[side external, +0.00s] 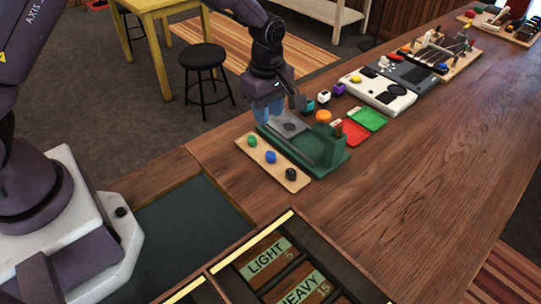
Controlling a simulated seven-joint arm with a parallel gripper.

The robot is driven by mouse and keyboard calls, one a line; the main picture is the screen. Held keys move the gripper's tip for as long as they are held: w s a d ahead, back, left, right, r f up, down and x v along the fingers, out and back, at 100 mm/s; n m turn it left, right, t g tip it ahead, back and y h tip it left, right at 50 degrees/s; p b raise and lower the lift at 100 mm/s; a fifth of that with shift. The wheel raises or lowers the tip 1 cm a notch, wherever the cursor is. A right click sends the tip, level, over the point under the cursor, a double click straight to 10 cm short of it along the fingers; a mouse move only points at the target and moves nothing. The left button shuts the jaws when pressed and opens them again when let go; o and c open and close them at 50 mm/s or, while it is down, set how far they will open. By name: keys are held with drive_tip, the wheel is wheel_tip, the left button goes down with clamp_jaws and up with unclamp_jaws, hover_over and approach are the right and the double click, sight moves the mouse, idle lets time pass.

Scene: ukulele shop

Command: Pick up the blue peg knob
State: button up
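The blue peg knob (270,157) sits on a narrow light-wood tray (299,184), between a green knob (252,141) and a black knob (291,174). My gripper (267,120) points down behind the tray, beside the grey top of a green fixture (333,155). It is above and behind the blue knob, apart from it. Its bluish fingers are small and overlap here, so their opening is unclear. I see nothing clearly held between them.
The green fixture stands close behind the tray. Farther back are a red tray (354,132), a green tray (369,118), an orange knob (323,116) and a white device (379,94). Boxes marked LIGHT and HEAVY (301,290) lie in front. The right tabletop (430,170) is clear.

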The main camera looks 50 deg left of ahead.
hover_over(271, 154)
drive_tip(key=f, duration=0.6)
drive_tip(key=shift+s+a+f, duration=0.1)
drive_tip(key=shift+a+f, duration=0.15)
drive_tip(key=shift+a, duration=0.15)
drive_tip(key=shift+d+f, duration=0.2)
drive_tip(key=shift+f, duration=1.15)
drive_tip(key=shift+d+f, duration=0.15)
drive_tip(key=shift+f, duration=1.2)
clamp_jaws()
